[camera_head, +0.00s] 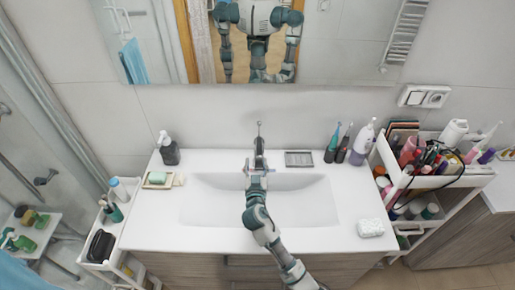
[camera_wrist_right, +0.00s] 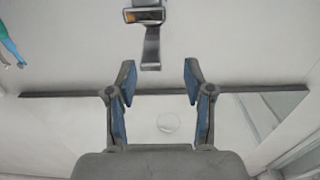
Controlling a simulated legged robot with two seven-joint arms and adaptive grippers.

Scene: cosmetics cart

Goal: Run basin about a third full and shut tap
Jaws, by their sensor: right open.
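The white basin (camera_head: 310,205) is set into the counter, and no water can be made out in it. The tap (camera_head: 259,146) stands at the basin's back edge, with a thin lever rising at its top. My right gripper (camera_head: 257,170) is over the basin, just in front of the tap and partly covering it. In the right wrist view my right gripper (camera_wrist_right: 160,80) is open with nothing between its fingers. The metal tap (camera_wrist_right: 150,38) shows beyond the fingertips, apart from them. A round drain (camera_wrist_right: 168,122) shows in the basin floor. My left gripper is not directly in view.
A soap dispenser (camera_head: 168,148) and a soap dish (camera_head: 158,179) stand left of the basin. Several bottles, one of them white (camera_head: 362,142), stand at the back right. A white soap-like block (camera_head: 370,228) lies at the front right. Loaded carts flank the counter; a mirror hangs behind.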

